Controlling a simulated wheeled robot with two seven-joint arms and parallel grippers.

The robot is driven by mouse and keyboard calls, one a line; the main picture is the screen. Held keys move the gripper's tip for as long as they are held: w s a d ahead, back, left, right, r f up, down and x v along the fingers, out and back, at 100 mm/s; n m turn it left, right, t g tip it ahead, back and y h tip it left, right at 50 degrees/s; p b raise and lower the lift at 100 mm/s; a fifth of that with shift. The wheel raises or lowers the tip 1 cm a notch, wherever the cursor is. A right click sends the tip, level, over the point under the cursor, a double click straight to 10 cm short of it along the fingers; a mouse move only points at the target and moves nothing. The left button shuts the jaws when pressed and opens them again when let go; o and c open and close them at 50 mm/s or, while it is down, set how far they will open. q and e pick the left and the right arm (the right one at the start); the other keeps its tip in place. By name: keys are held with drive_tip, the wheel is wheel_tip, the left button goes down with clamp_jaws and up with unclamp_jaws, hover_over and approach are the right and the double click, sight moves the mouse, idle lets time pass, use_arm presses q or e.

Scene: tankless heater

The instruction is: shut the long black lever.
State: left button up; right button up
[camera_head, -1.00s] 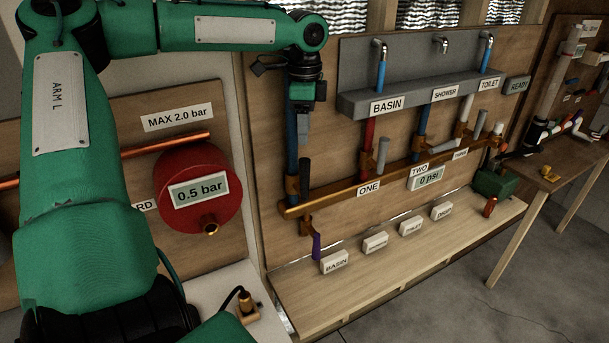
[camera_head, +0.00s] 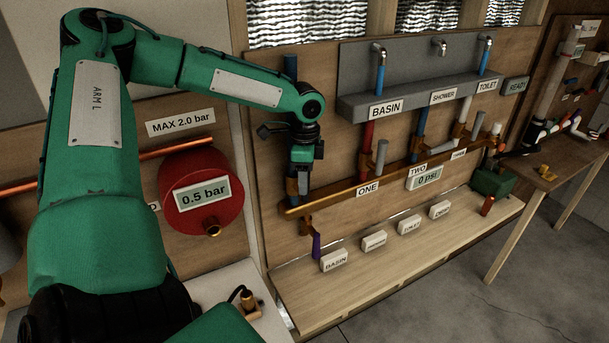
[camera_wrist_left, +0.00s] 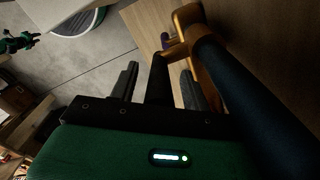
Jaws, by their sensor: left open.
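The long black lever (camera_wrist_left: 158,80) stands out from a brass valve (camera_wrist_left: 198,58) on a dark blue pipe (camera_wrist_left: 250,100) in the left wrist view. My left gripper (camera_wrist_left: 160,85) is open, with one dark finger on each side of the lever. I cannot tell whether either finger touches it. In the head view my left gripper (camera_head: 301,182) hangs pointing down at the valve, in front of the blue pipe (camera_head: 290,68), and mostly hides the lever. My right gripper is not in view.
A brass manifold pipe (camera_head: 340,193) runs right from the valve, with grey levers (camera_head: 381,155) on the branches. A red tank (camera_head: 190,215) stands left of my gripper. Small labelled blocks (camera_head: 374,240) sit on the wooden shelf (camera_head: 400,268) below.

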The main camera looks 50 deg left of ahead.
use_arm(q)
clamp_jaws()
drive_tip(key=shift+w+d+g+p, duration=0.1)
drive_tip(key=shift+w+g+p, duration=0.35)
drive_tip(key=shift+g, duration=0.35)
drive_tip(key=shift+w+d+f+g+y, duration=0.15)
drive_tip(key=shift+w+g+y, duration=0.2)
drive_tip(key=shift+g, duration=0.25)
drive_tip(key=shift+w+d+g+y, duration=0.1)
drive_tip(key=shift+w+g+y, duration=0.2)
drive_tip(key=shift+g, duration=0.3)
